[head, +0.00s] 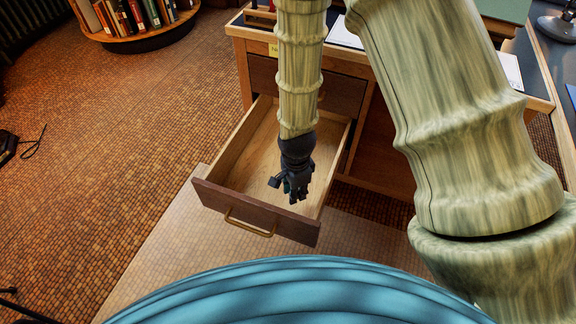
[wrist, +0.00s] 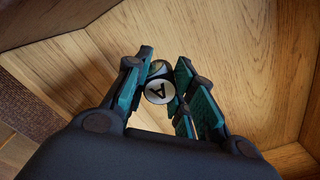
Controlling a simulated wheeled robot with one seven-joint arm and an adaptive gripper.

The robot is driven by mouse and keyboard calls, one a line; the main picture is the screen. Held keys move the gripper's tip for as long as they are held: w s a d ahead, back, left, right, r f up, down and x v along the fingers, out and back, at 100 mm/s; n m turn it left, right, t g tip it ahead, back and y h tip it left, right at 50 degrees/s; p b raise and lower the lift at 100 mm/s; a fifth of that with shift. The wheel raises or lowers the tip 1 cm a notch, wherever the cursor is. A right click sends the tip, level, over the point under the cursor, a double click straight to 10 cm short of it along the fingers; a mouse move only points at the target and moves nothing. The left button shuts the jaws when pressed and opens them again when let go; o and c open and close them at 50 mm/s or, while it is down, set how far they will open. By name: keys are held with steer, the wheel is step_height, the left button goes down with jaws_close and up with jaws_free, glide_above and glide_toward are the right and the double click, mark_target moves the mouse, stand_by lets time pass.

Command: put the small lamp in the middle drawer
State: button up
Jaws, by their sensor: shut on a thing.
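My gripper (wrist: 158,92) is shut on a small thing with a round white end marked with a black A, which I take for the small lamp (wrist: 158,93). Most of it is hidden between the fingers. In the head view my gripper (head: 293,190) points down over the inside of a pulled-out drawer (head: 212,194), below a shut drawer (head: 341,92) of the wooden desk. Bare wooden floor and walls of the drawer show around the fingers in the wrist view. I cannot tell whether the lamp touches the drawer floor.
A grey desk lamp base (head: 557,27) and papers (head: 346,33) lie on the desk top. A round bookshelf (head: 140,38) stands at the back left. The tiled floor at left is mostly clear.

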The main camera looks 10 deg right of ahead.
steer(key=shift+w+f, duration=0.1)
steer(key=shift+f, duration=0.2)
steer(key=w+d+b, duration=0.1)
steer(key=w+d, duration=0.1)
steer(key=w, duration=0.2)
steer(key=w+d+f+b, duration=0.1)
steer(key=w+d, duration=0.1)
steer(key=w, duration=0.3)
steer(key=w+d+b, duration=0.1)
steer(key=w+d, duration=0.1)
steer(key=w, duration=0.3)
steer(key=shift+d+f+b, duration=0.2)
steer(key=shift+d+b, duration=0.15)
steer(key=shift+b, duration=0.05)
steer(key=shift+w+f+b, duration=0.1)
steer(key=shift+f+b, duration=0.7)
steer(key=shift+f, duration=0.9)
steer(key=shift+f, duration=0.15)
steer(key=o, duration=1)
step_height(320, 180, up, 12)
steer(key=p, duration=0.4)
